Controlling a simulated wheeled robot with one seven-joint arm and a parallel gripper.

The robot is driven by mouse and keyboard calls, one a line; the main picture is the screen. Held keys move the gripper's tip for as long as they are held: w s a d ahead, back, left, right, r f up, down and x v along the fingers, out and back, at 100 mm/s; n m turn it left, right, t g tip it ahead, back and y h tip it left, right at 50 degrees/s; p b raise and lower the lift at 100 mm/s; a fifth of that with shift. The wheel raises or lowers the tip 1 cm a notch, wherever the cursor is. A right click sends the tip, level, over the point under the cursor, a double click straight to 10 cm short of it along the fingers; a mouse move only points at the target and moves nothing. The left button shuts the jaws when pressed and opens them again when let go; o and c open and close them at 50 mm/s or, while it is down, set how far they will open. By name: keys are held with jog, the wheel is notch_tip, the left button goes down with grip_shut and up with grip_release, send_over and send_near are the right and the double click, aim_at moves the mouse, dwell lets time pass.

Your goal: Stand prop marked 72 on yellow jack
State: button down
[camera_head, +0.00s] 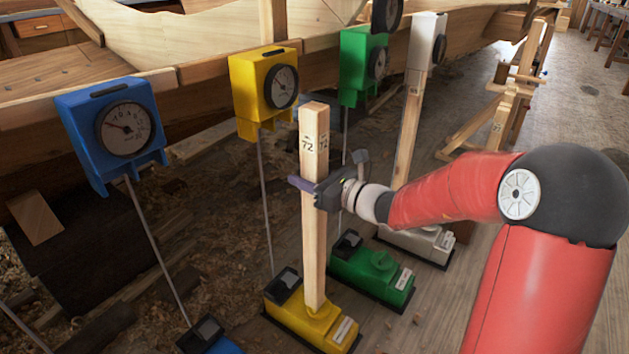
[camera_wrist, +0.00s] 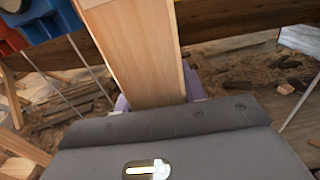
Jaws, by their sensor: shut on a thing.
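The wooden prop marked 72 (camera_head: 314,240) is upright in the head view, and its lower end meets the top of the yellow jack (camera_head: 312,322). Whether it bears fully on the jack cannot be told. My gripper (camera_head: 308,188) is shut on the prop at about its upper middle, reaching in from the right. In the wrist view the prop (camera_wrist: 138,50) rises between the purple fingers, and its lower part is hidden behind my gripper. A yellow gauge box (camera_head: 263,88) hangs at the hull behind, with a thin rod running down to the yellow jack.
A green jack (camera_head: 372,270) and a white jack (camera_head: 420,243) stand to the right; a wooden prop (camera_head: 408,130) stands at the white one. A blue gauge (camera_head: 112,130) hangs at left, with a blue jack (camera_head: 222,346) below. The hull (camera_head: 190,85) overhangs behind.

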jog(key=w+a+f+b, duration=0.6)
jog(key=w+a, duration=0.3)
jog(key=a, duration=0.3)
jog(key=shift+w+b, duration=0.15)
jog(key=shift+b, duration=0.35)
dwell(1.7)
jog(key=shift+f, duration=0.15)
dwell(0.5)
jog(key=shift+f+b, duration=0.35)
jog(key=shift+b, duration=0.15)
dwell(0.5)
jog(key=shift+w+a, duration=0.1)
jog(key=shift+a, duration=0.05)
dwell(0.6)
jog(key=c, duration=0.7)
grip_release()
jog(key=shift+c, duration=0.2)
jog(key=shift+f, duration=0.15)
